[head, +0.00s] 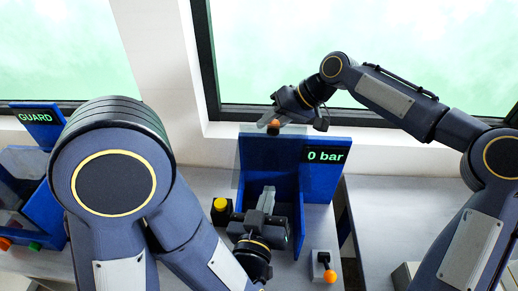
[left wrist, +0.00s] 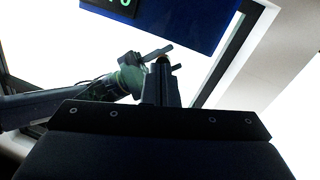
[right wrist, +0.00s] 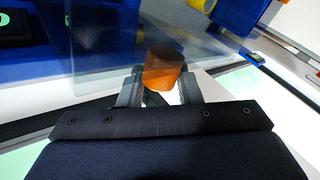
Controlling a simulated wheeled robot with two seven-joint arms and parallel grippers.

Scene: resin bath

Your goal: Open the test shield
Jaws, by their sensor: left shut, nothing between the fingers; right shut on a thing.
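The test shield is a clear panel (head: 243,150) with an orange knob (head: 274,124). It stands raised at the back of the blue test box (head: 268,150). My right gripper (head: 276,120) is shut on the orange knob, which also shows between its fingers in the right wrist view (right wrist: 163,72). The clear panel (right wrist: 110,68) spreads behind the knob there. My left gripper (head: 268,192) is shut and empty, low over the blue box, with its fingers pointing to the back. It also shows in the left wrist view (left wrist: 161,82). My left gripper hides part of the box's inside.
A display (head: 325,156) on the box reads "0 bar". A yellow button (head: 220,204) stands left of the box and an orange-tipped lever (head: 328,274) at its front right. A blue station with a "GUARD" sign (head: 36,117) is at the left. The bench at right (head: 390,215) is mostly clear.

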